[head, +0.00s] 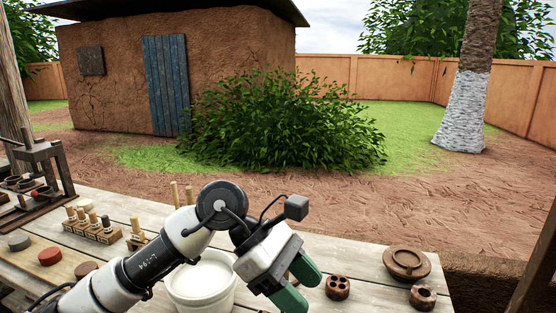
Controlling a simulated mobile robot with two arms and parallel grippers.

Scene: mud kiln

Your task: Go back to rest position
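My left arm comes in from the lower left and reaches over the wooden table. Its gripper (303,288) has two green fingers that point down to the right, with a gap between them. It looks open, and I see nothing held between the fingers. It is above the table, just right of a white bucket (207,288) with pale contents. My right gripper is not in view.
The plank table (370,265) holds a brown holed block (338,287), a round brown dish (407,263) and a small ring-shaped piece (423,297) at right. Stamps in a rack (94,229), round discs (50,256) and a wooden press (42,165) stand at left.

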